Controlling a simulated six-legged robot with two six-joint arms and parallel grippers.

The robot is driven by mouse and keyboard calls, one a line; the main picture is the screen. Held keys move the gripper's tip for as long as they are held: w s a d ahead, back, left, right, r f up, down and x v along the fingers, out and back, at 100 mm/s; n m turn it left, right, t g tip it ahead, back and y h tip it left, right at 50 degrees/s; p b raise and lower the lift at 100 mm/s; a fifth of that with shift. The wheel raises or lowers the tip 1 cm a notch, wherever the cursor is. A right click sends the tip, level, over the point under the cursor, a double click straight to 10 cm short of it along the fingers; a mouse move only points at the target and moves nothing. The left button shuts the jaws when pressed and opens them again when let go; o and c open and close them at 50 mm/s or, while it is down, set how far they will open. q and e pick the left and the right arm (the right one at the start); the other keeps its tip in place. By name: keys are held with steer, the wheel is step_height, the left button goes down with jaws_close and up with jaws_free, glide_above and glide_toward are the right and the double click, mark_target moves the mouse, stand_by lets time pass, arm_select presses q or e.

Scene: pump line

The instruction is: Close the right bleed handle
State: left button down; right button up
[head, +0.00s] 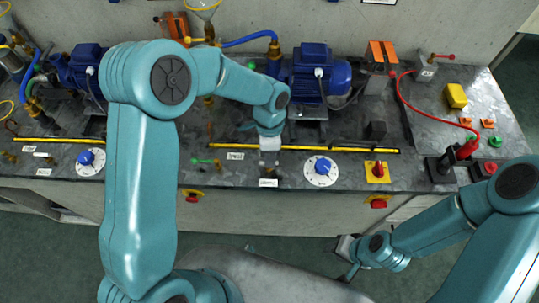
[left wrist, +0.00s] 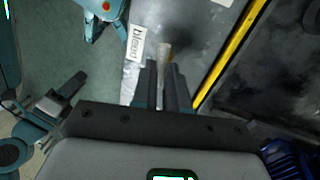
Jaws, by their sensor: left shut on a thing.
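My left gripper (head: 268,160) reaches down over the front part of the metal bench, just behind a small white label (head: 267,183). In the left wrist view its fingers (left wrist: 164,88) are shut on a pale tan handle (left wrist: 163,55), whose end sticks out between them. A white label reading "bleed" (left wrist: 136,42) lies beside that handle. The fingers hide the rest of the handle and its valve in both views. My right gripper (head: 347,257) hangs in front of the bench, low over the floor and away from the handle; its finger gap is unclear.
A white dial with a blue knob (head: 322,170) lies right of the left gripper. A green handle (head: 205,161) lies to its left. A yellow strip (head: 340,150) runs behind. A blue motor (head: 318,75) and a red cable (head: 425,114) stand farther back and right.

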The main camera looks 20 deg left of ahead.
arm_select(q)
steer(key=shift+w+r+m, duration=0.1)
steer(key=shift+r+m, duration=0.05)
steer(key=shift+m, duration=0.45)
steer(key=c, duration=1.1)
jaws_free()
steer(key=shift+c, duration=0.2)
step_height(320, 180, up, 16)
steer(key=w, duration=0.3)
steer(key=shift+a+b, duration=0.35)
steer(key=shift+s, duration=0.15)
